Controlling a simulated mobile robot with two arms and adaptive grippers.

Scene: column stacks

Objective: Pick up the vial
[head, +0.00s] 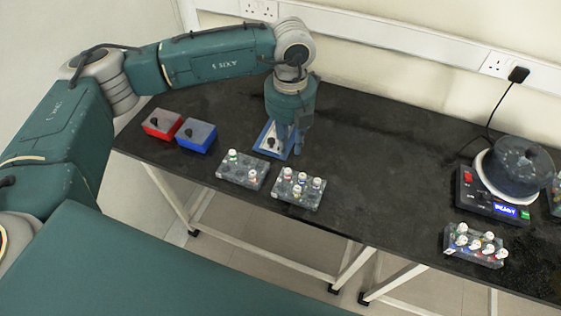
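Small vials with white caps stand in three grey racks. The left rack (232,176) holds a few vials, such as one vial (233,155) at its back. The middle rack (290,195) and the right rack (455,247) hold several each. My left gripper (291,150) points down at the back of the table, behind the left and middle racks and over a blue-edged item (264,148). Its fingers are small and dark, so I cannot make out their opening or whether anything is between them. My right gripper is out of view.
A red box (163,124) and a blue box (196,135) stand at the left of the black table (385,150). A device with a lit display (504,210) and a round dark vessel (520,168) stand at the right. The table's middle is clear.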

